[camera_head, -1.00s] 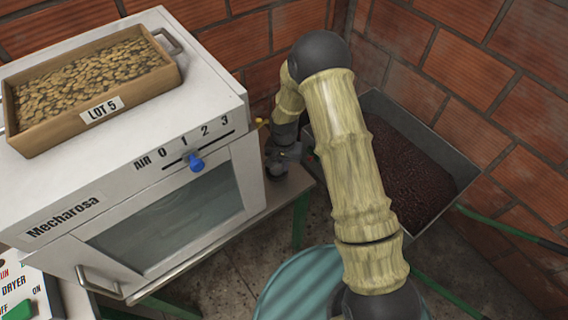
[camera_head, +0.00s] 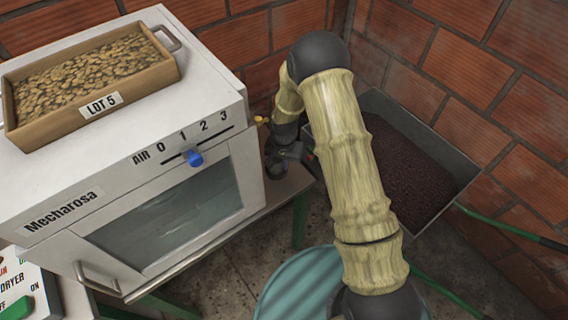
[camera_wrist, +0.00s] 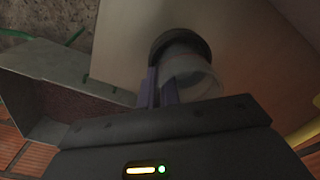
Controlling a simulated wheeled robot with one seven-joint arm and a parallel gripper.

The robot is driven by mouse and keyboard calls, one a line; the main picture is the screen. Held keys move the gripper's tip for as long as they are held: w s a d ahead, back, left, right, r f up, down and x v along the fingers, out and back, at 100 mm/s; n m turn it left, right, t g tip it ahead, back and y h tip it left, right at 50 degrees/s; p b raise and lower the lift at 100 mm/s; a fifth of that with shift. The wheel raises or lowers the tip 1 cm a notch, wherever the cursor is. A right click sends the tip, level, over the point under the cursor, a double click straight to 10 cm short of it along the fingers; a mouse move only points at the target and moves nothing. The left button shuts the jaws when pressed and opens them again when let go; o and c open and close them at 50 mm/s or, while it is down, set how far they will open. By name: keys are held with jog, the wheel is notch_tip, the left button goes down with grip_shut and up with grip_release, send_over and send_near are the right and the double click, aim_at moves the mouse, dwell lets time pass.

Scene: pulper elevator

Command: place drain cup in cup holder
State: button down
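In the wrist view, the drain cup (camera_wrist: 195,80) is a clear, see-through cup just beyond my gripper body. A dark round ring (camera_wrist: 180,40), which looks like the cup holder, is at the cup's far end. The cup appears lined up with the ring, but how deep it sits in it cannot be seen. My gripper (camera_wrist: 160,72) has two slim fingers close together at the cup's left wall; whether they pinch the wall is unclear. In the head view my gripper (camera_head: 280,166) is small and dark beside the white machine's right side, and the cup cannot be made out.
The white Mecharosa dryer (camera_head: 120,180) stands on the left with a wooden LOT 5 tray (camera_head: 100,112) on top. A grey metal bin (camera_head: 462,165) with dark contents is right of my arm. A teal drum (camera_head: 300,285) is in front. Brick walls close off the back.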

jog(key=shift+s+d+f, duration=0.1)
jog(key=shift+s+f, duration=0.3)
jog(key=shift+f, duration=0.35)
jog(key=c, duration=1.5)
grip_release()
jog(key=shift+c, duration=0.2)
jog(key=shift+d+f, duration=0.1)
jog(key=shift+d, duration=0.1)
jog(key=shift+w+r+p, duration=0.15)
jog(key=shift+r+p, duration=0.25)
jog(key=shift+r, duration=0.25)
notch_tip(320, 180, up, 8)
jog(key=a+p, duration=0.1)
jog(key=p, duration=0.4)
jog(key=shift+w+r, duration=0.2)
jog(key=shift+w, duration=0.1)
jog(key=shift+s, duration=0.15)
